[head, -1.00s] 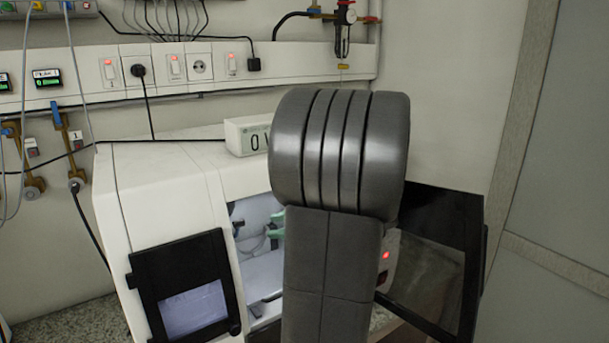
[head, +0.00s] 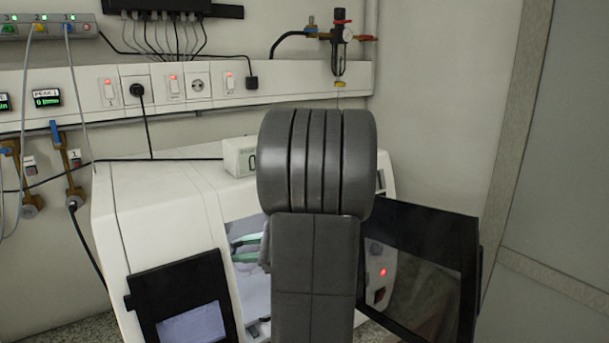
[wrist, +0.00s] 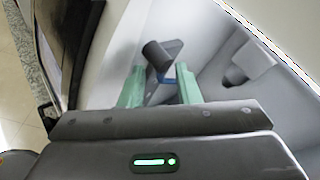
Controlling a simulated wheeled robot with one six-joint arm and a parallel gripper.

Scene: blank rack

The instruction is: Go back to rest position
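My gripper (wrist: 160,90) has two green fingers, spread apart with a gap between them in the wrist view. A dark cylindrical part (wrist: 160,55) with a bit of blue beneath it shows in and beyond that gap; nothing is visibly clamped. In the head view my gripper (head: 246,249) shows inside the open chamber of the white machine (head: 160,215), pointing left. My dark arm hides much of the chamber and the right part of the machine.
The machine's black-framed door (head: 420,265) stands open at the right. A black-framed screen (head: 185,305) is at its front left. A small display box (head: 238,157) sits on top. A dark panel edge (wrist: 75,50) is close to my gripper at the left.

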